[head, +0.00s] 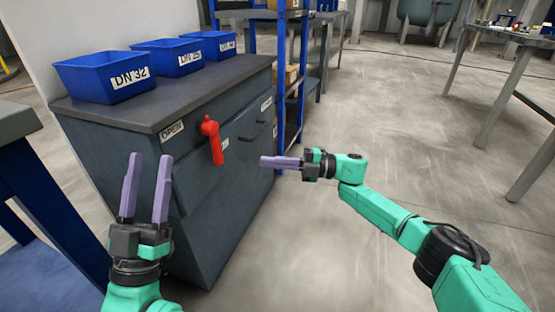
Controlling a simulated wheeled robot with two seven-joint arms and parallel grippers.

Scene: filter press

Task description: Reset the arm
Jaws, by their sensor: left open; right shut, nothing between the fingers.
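My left gripper (146,190) is at the lower left, its two purple fingers spread apart and pointing up, with nothing between them. It shows in front of the left part of the dark grey cabinet. My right gripper (266,162) is near the middle of the view. Its purple fingers are together, point left and hold nothing. The green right arm reaches in from the lower right. A red handle (213,141) on the cabinet front hangs down, left of the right gripper's fingertips and apart from them in the picture.
The dark grey cabinet (230,200) has an "OPEN" label (172,130) and carries blue bins (105,78) on top. A blue-framed shelf (283,70) stands behind it. A blue bench (35,200) is at the left edge, a table (500,70) at the right. Floor (400,120) between is clear.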

